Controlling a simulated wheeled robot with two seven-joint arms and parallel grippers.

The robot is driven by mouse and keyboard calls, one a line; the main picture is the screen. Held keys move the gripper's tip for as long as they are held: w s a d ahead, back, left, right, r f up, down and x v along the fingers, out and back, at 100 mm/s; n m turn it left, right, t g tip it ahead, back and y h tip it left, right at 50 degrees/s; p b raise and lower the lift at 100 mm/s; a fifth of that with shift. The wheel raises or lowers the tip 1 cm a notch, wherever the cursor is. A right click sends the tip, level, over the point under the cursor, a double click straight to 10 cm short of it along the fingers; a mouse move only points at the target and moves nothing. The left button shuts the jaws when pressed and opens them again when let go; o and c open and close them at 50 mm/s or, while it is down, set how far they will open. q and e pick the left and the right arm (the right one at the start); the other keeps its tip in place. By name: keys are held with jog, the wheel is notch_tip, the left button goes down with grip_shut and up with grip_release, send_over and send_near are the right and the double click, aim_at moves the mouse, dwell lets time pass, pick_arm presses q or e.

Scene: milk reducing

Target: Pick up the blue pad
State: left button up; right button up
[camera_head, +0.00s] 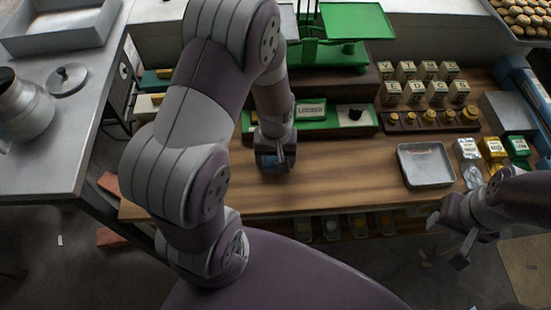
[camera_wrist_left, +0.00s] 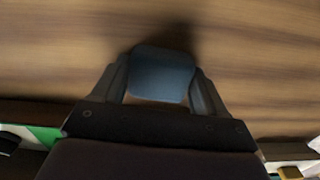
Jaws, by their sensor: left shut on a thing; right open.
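The blue pad (camera_wrist_left: 162,74) is between the two fingers of my left gripper (camera_wrist_left: 163,88) in the left wrist view, and the fingers are shut on it. In the head view my left gripper (camera_head: 276,160) is over the wooden table (camera_head: 330,185), left of the metal tray, and a small blue-grey part of the pad shows at its tip. A dark shadow lies on the wood beside the pad; I cannot tell how high it is held. My right gripper (camera_head: 447,238) is open and empty, off the table's front edge at the right.
A metal tray (camera_head: 426,166) lies on the table at the right, with small labelled packs (camera_head: 491,148) beyond it. A green scale (camera_head: 345,22), a green-and-white box (camera_head: 345,117) and a rack of brass weights (camera_head: 430,121) stand behind. The front middle of the table is clear.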

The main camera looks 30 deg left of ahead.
aim_at(276, 158)
pick_arm(q)
jog(key=shift+r, duration=0.6)
notch_tip(276, 158, up, 3)
jog(key=shift+w+f, duration=0.1)
jog(key=w+d+r+b, duration=0.2)
jog(key=d+r, duration=0.5)
jog(key=d, duration=0.4)
jog(key=shift+w+d, duration=0.15)
jog(key=shift+w, duration=0.35)
